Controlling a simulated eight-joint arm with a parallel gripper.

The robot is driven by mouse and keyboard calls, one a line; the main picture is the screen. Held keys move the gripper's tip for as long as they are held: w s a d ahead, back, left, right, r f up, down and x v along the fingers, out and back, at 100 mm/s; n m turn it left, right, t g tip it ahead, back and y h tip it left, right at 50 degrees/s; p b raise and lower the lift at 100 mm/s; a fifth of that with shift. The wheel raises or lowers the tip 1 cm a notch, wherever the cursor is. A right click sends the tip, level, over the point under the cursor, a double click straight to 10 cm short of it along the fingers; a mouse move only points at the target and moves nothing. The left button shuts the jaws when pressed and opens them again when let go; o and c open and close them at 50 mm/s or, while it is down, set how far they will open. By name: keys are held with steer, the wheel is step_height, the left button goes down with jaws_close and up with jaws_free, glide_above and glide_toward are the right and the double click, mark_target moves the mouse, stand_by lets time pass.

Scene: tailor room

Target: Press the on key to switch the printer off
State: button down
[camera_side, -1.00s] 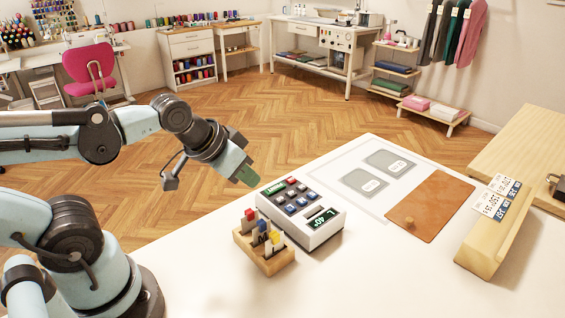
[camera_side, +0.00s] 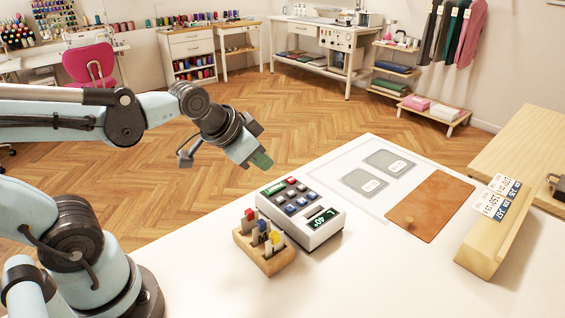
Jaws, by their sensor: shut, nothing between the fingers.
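The printer (camera_side: 314,234) is a white box on the white table, with a dark keypad of red, blue and grey keys and a small green display reading something like "L 40". A red key (camera_side: 291,181) sits at the keypad's far end, beside a green label; its lettering is too small to read. My gripper (camera_side: 262,162) is shut and empty, with a green tip. It hangs in the air above and just beyond the far end of the printer, apart from the keys.
A wooden block (camera_side: 266,258) with several coloured-top pieces stands close at the printer's left. Grey label plates (camera_side: 365,182), a brown leather piece (camera_side: 436,205) and a wooden stand (camera_side: 489,250) with printed tags lie to the right. The table's front right is clear.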

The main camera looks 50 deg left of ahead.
mark_target(289, 181)
steer(key=w+a+r+m+t, duration=0.1)
steer(key=w+m, duration=0.4)
steer(key=w, duration=0.5)
steer(key=shift+a+r+y, duration=0.15)
steer(key=shift+a+y, duration=0.25)
steer(key=shift+a, duration=0.5)
steer(key=shift+f, duration=4.45)
steer(key=shift+f, duration=0.15)
steer(key=shift+f, duration=0.25)
steer(key=shift+f, duration=0.4)
steer(key=shift+s+r, duration=0.1)
steer(key=shift+r, duration=0.75)
